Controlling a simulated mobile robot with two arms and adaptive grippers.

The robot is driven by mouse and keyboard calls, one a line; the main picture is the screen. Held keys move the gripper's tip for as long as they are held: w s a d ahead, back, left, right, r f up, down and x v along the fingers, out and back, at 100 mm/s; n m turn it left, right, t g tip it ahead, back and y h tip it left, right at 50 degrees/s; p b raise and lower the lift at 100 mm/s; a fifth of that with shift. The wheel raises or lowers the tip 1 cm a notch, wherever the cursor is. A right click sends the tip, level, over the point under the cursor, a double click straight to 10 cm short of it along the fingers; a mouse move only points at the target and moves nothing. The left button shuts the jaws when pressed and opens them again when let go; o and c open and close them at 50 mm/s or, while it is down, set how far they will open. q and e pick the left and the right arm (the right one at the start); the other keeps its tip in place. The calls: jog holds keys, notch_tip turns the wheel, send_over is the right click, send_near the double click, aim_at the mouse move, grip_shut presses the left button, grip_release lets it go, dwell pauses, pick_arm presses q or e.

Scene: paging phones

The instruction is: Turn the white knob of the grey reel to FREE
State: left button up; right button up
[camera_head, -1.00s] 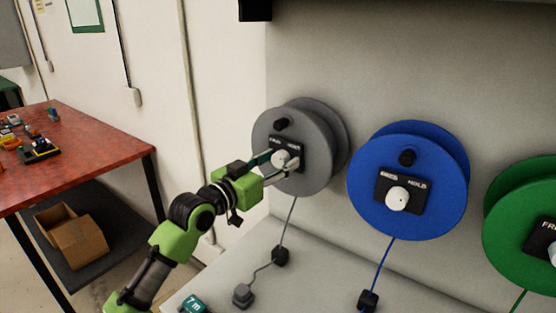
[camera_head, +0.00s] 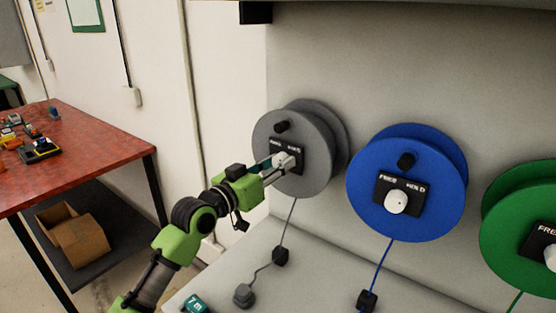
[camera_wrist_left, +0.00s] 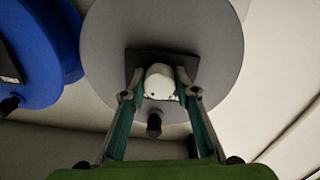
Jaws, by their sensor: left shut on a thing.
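The grey reel (camera_head: 320,165) is mounted on the wall panel, left of the blue reel. It carries a dark label plate (camera_head: 277,146) with small lettering and a white knob (camera_head: 288,159) in front of it. My left gripper (camera_head: 281,163) is shut on the white knob. In the left wrist view the white knob (camera_wrist_left: 159,82) sits between the two fingers, one on each side, with the grey reel (camera_wrist_left: 110,35) behind. The knob's pointer direction cannot be made out. My right gripper is not in view.
The blue reel (camera_head: 443,205) and the green reel (camera_head: 505,235) hang to the right, each with a white knob. A grey cord runs down to a dark block (camera_head: 281,256) on the light bench. A red table (camera_head: 90,150) stands at the left, with a cardboard box (camera_head: 72,235) below.

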pick_arm(q)
jog(key=n+p, duration=0.2)
jog(key=n, duration=0.1)
jog(key=shift+r+n, duration=0.1)
jog(key=shift+n, duration=0.3)
jog(key=n+p, duration=0.3)
jog(key=n, duration=0.1)
jog(key=shift+n, duration=0.3)
jog(key=n+p, duration=0.2)
jog(key=n, duration=0.2)
jog(key=shift+n+p, duration=0.3)
jog(key=shift+n+t+p, duration=0.3)
jog(key=shift+n+p, duration=0.55)
jog(key=shift+n, duration=0.75)
jog(key=o, duration=1.1)
